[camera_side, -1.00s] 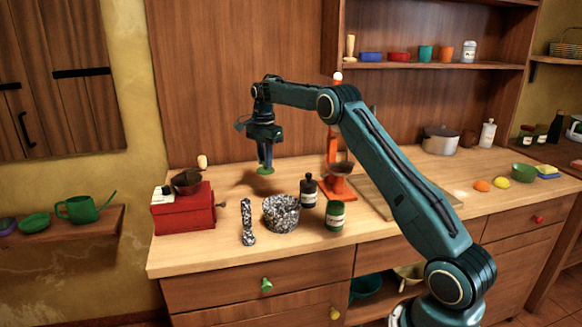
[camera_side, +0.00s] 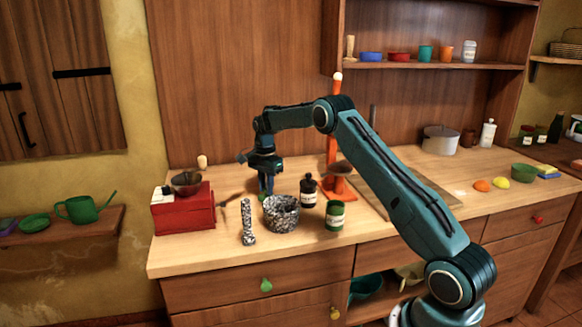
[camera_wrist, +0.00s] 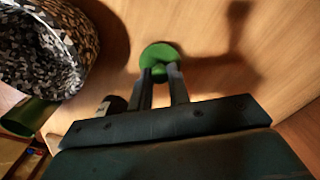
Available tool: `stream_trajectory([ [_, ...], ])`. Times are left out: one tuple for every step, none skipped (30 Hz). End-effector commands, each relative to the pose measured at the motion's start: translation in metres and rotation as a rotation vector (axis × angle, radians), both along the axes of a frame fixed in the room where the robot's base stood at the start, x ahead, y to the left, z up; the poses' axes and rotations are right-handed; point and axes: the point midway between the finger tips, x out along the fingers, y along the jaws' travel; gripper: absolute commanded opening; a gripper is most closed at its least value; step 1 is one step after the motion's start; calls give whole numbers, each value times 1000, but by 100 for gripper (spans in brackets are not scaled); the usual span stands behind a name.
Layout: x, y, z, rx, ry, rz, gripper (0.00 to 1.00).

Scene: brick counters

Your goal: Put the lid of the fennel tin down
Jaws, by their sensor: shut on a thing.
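My gripper (camera_side: 266,188) is low over the counter, behind and left of the speckled mortar (camera_side: 281,216). It is shut on a round green lid (camera_wrist: 160,53); the wrist view shows the lid between my fingertips (camera_wrist: 163,73). The lid is close above or on the wood; I cannot tell if it touches. In the side view it is mostly hidden by my gripper and the mortar. An open-looking green tin (camera_side: 335,216) with a pale label stands on the counter right of the mortar. Its label is too small to read.
A speckled pestle (camera_side: 248,222) stands left of the mortar. A red grinder box (camera_side: 183,210) with a crank is further left. Bare wood lies around the lid in the wrist view.

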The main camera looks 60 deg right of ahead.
Motion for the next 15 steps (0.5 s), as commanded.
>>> stream_trajectory([
  [0, 0, -6, 0, 1, 0, 0],
  [0, 0, -9, 0, 1, 0, 0],
  [0, 0, -12, 0, 1, 0, 0],
  [0, 0, -13, 0, 0, 0, 0],
  [0, 0, -14, 0, 0, 0, 0],
  [0, 0, -15, 0, -1, 0, 0],
  [0, 0, -15, 0, -1, 0, 0],
  [0, 0, -15, 0, -1, 0, 0],
  [0, 0, -15, 0, -1, 0, 0],
  [0, 0, -15, 0, -1, 0, 0],
  [0, 0, -15, 0, -1, 0, 0],
  [0, 0, -15, 0, -1, 0, 0],
  [0, 0, -15, 0, -1, 0, 0],
  [0, 0, -15, 0, -1, 0, 0],
  [0, 0, -16, 0, -1, 0, 0],
])
